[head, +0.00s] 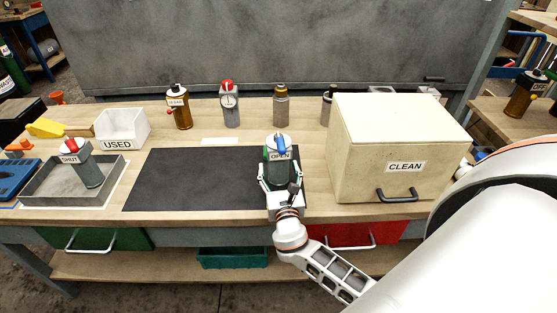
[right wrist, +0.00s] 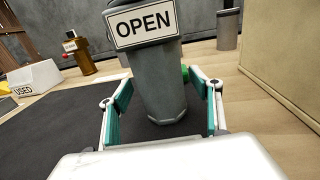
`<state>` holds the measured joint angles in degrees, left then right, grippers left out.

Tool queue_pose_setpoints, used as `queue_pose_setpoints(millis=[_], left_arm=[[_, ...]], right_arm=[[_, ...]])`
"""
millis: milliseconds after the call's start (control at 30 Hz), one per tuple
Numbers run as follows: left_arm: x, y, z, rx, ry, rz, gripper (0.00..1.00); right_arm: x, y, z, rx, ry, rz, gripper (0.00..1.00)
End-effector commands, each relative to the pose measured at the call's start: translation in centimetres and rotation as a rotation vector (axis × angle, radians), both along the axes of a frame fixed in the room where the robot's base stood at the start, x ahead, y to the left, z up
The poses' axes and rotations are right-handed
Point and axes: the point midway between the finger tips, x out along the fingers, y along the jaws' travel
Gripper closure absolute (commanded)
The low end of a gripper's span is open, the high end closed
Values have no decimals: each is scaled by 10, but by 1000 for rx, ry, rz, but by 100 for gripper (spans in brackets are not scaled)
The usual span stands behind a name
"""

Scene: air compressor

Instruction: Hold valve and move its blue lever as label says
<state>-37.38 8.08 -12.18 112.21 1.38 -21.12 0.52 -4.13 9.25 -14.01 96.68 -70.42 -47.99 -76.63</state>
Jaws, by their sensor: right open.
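A grey valve (right wrist: 158,85) with a white OPEN label (right wrist: 143,23) stands upright near the right edge of the black mat. In the head view its blue lever (head: 281,145) shows on top, above the label; the right wrist view cuts the lever off. My right gripper (head: 281,184) is open, with its fingers on either side of the valve's body. In the right wrist view a finger (right wrist: 118,105) shows at each side, with gaps to the body. My left gripper is not in view.
A cream CLEAN box (head: 385,150) stands close to the right of the valve. The black mat (head: 190,180) is bare to its left. Several bottles and canisters (head: 179,107) line the back, with a white USED bin (head: 121,128) at left.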

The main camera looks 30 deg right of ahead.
Motion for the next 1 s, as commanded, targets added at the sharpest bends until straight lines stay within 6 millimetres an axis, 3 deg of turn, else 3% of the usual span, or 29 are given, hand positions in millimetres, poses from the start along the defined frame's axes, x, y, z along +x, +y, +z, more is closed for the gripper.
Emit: queue_pose_setpoints(millis=[100,367,600,1000], left_arm=[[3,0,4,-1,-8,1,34],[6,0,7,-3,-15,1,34],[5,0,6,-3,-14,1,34],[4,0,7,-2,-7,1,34]], right_arm=[[9,-5,0,-1,0,-1,36],[11,-6,0,0,1,0,36],[10,-6,0,0,1,0,98],[11,-6,14,0,-5,-2,100]])
